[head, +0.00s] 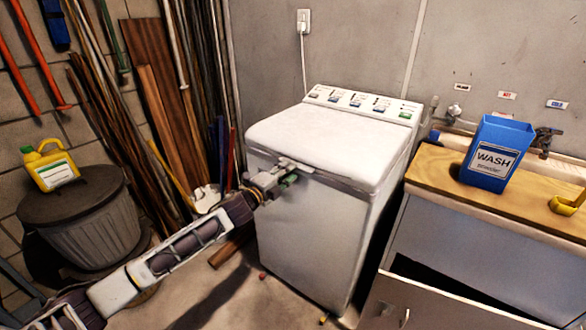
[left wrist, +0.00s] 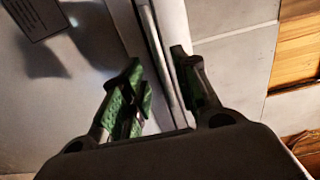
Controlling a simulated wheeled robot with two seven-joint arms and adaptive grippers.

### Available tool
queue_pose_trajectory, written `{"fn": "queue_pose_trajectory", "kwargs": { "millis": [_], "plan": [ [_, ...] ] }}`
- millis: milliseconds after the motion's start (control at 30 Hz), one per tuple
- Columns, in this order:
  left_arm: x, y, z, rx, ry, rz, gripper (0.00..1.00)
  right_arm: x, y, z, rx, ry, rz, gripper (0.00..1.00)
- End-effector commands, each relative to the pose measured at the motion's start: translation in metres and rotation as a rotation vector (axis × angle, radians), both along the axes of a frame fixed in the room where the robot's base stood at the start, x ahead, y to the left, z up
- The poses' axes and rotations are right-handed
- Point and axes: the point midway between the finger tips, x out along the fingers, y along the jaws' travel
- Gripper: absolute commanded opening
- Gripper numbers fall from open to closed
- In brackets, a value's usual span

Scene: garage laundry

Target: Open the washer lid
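The white top-loading washer (head: 310,235) stands in the middle of the head view. Its lid (head: 325,140) lies flat and closed, below the control panel with its row of buttons. My left gripper (head: 289,172) is at the lid's front edge, left of its middle. In the left wrist view the green-padded fingers of my left gripper (left wrist: 160,75) are apart. The pale lid edge (left wrist: 158,62) runs between them, with a visible gap to the left finger. Whether the right finger touches the edge I cannot tell. My right gripper is not in view.
Right of the washer is a wooden counter (head: 432,165) bearing a blue WASH box (head: 491,153) and a yellow scoop (head: 568,204). At left, a yellow jug (head: 50,168) sits on a lidded bin (head: 85,225). Boards and poles lean behind my left arm.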

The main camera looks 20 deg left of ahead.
Motion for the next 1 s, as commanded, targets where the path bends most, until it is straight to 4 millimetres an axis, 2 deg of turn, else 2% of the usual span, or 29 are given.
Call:
{"fn": "queue_pose_trajectory", "kwargs": {
  "millis": [500, 1000],
  "plan": [
    [0.031, -0.011, 0.001, 0.0, -0.001, 0.0, 0.3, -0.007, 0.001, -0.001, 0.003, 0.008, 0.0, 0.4],
    [0.036, -0.013, 0.001, 0.001, 0.0, 0.0, 0.3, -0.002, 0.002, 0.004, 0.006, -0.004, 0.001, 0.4]
  ]
}}
